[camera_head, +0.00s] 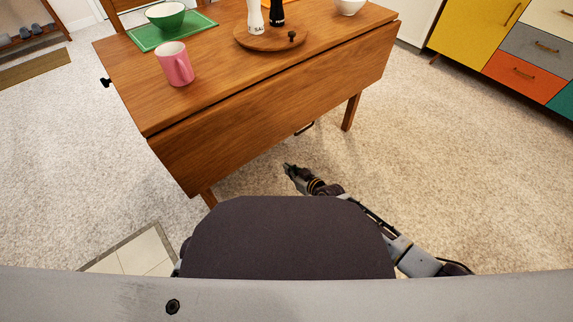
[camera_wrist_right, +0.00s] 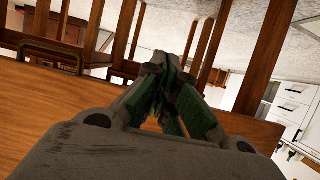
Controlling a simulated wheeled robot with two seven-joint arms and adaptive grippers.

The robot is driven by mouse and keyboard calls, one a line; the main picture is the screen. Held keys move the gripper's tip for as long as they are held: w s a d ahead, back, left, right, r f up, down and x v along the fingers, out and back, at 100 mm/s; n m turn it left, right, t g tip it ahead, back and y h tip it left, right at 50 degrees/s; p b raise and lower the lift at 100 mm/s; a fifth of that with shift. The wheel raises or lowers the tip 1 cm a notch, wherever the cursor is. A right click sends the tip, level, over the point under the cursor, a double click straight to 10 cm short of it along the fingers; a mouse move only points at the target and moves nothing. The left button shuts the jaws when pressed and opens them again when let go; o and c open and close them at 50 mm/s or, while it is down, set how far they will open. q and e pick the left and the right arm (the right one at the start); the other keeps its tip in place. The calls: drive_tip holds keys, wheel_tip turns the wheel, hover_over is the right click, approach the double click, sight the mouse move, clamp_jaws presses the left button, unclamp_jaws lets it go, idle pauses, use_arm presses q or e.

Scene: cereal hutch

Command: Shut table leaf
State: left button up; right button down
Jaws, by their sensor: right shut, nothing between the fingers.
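The wooden table (camera_head: 222,62) stands in front of me in the head view. Its near leaf (camera_head: 270,115) hangs down from the long front edge, with a thin dark seam along the top. A dark handle-like part (camera_head: 304,128) shows at the leaf's lower edge. My right gripper (camera_head: 288,167) is low over the carpet, in front of and below the leaf, apart from it in the picture. Its fingers are shut and empty; they also show in the right wrist view (camera_wrist_right: 172,70), with a wooden panel (camera_wrist_right: 40,115) close on the left. My left gripper is not in view.
On the tabletop are a pink mug (camera_head: 175,64), a green bowl (camera_head: 165,15) on a green mat (camera_head: 146,43), and a round board (camera_head: 270,40) with two shakers. A table leg (camera_head: 351,111) stands behind the leaf. Coloured cabinets (camera_head: 524,71) stand right. Carpet right of my gripper is clear.

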drive_tip(key=shift+s+d+f, duration=0.55)
drive_tip(key=shift+s+f, duration=0.1)
drive_tip(key=shift+f, duration=0.25)
drive_tip(key=shift+s+d+f, duration=0.55)
drive_tip(key=shift+s+f, duration=0.1)
drive_tip(key=shift+f, duration=0.2)
